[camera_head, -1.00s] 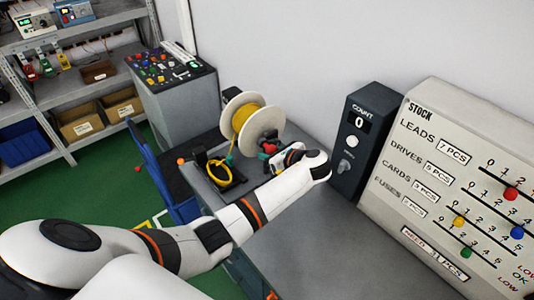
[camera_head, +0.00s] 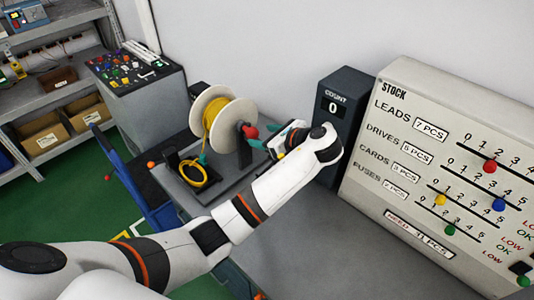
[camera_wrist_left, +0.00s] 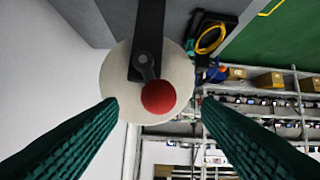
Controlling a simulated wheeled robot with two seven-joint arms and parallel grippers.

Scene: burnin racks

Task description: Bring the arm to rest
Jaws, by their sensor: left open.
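My left arm reaches in from the lower left of the head view. Its gripper (camera_head: 262,143) is open, with teal fingers beside the red knob (camera_head: 250,131) of the cable reel. In the left wrist view, the open fingers frame the red knob (camera_wrist_left: 158,97), with visible gaps on both sides. Nothing is held between them. The reel (camera_head: 220,118) has pale round flanges and yellow cable and stands on the grey bench. My right gripper is not in view.
A dark counter box (camera_head: 343,112) reading 0 stands close right of my left wrist. The stock board (camera_head: 452,130) stands further right. A coil of yellow cable (camera_head: 194,184) is in front of the reel. The bench (camera_head: 310,238) is clear at front right.

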